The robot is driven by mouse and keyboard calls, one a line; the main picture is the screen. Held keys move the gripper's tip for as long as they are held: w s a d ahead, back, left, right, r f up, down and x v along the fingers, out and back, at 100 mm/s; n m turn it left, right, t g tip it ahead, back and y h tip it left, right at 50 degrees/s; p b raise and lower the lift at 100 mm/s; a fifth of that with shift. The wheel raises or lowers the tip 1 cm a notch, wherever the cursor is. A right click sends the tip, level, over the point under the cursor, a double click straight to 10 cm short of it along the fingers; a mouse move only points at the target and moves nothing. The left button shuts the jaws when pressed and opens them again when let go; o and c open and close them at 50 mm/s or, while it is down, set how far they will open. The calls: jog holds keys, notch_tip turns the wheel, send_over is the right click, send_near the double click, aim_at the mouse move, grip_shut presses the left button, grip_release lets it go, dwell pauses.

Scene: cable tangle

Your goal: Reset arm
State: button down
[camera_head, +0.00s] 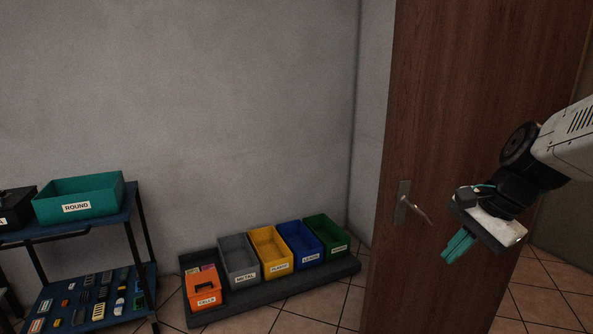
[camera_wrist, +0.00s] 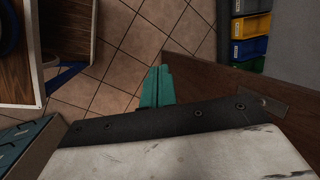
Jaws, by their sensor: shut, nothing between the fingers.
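My gripper (camera_head: 458,245) hangs from my arm at the right of the head view, in front of a brown wooden door. Its teal fingers are together with nothing between them. In the wrist view the fingers (camera_wrist: 157,87) point out over the tiled floor, next to the edge of the door. No object touches the gripper in either view.
The door (camera_head: 440,110) has a metal handle (camera_head: 405,203) left of my gripper. A low platform (camera_head: 340,272) bears labelled bins, including an orange one (camera_head: 204,290). A blue shelf rack (camera_head: 97,228) with a teal ROUND bin (camera_head: 78,198) stands left. Tiled floor lies open below.

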jog(key=s+a+n+g+h, duration=0.1)
jog(key=s+a+n+h, duration=0.1)
jog(key=s+n, duration=1)
jog(key=s+h, duration=0.1)
jog(key=s, duration=0.5)
jog(key=shift+s+a+r+h, duration=0.15)
jog(key=shift+s+r+h, duration=0.15)
jog(key=shift+s, duration=0.1)
